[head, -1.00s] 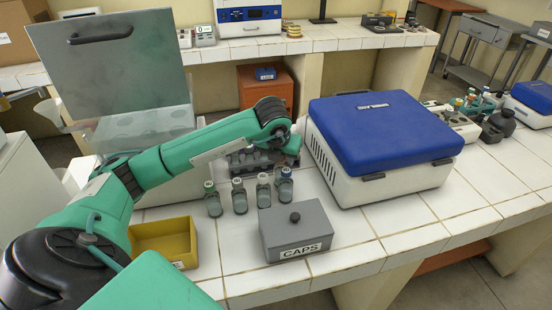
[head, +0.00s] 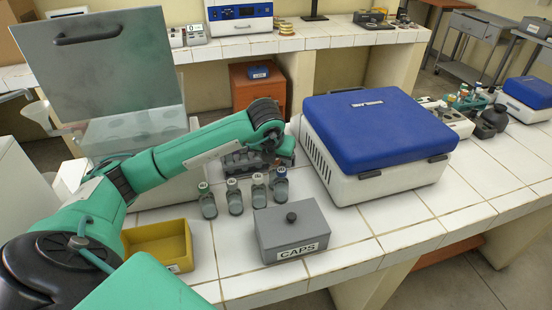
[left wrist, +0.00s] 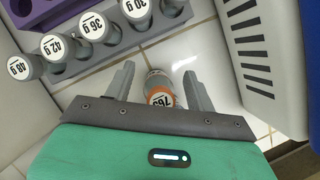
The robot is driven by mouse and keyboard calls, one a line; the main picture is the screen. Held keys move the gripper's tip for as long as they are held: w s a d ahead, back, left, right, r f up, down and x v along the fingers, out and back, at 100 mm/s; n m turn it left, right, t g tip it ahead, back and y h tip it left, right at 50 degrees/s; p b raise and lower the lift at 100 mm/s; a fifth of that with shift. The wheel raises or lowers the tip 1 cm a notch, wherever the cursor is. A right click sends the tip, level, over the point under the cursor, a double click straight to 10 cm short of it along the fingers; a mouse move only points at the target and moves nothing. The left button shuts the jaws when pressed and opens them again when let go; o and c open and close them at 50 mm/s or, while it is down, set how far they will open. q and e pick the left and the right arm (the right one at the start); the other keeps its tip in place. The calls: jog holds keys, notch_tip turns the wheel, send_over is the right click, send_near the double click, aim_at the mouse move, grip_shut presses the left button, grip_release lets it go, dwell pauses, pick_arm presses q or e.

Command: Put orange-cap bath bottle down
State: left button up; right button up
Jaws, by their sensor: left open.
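The orange-cap bottle (left wrist: 160,88) stands on the white tiles in the left wrist view, its cap marked with a weight label. My left gripper (left wrist: 157,78) is open, with one grey finger on each side of the bottle; I cannot tell whether either finger touches it. In the head view my left gripper (head: 284,152) is over the bench beside the blue-lidded box, and the orange-cap bottle is hidden there. My right gripper is not in view.
A grey rack (left wrist: 100,35) with several labelled bottles is close by. The blue-lidded white box (head: 375,135) stands at right. Several bottles (head: 233,196) stand in front of the arm, near a grey CAPS box (head: 292,232) and a yellow bin (head: 160,245).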

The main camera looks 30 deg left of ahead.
pick_arm(q)
jog(key=p+v, duration=0.5)
jog(key=v, duration=0.7)
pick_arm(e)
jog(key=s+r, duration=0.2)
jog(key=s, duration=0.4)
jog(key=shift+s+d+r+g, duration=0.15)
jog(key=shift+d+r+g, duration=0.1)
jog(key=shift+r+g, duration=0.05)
pick_arm(q)
jog(key=shift+f, duration=0.1)
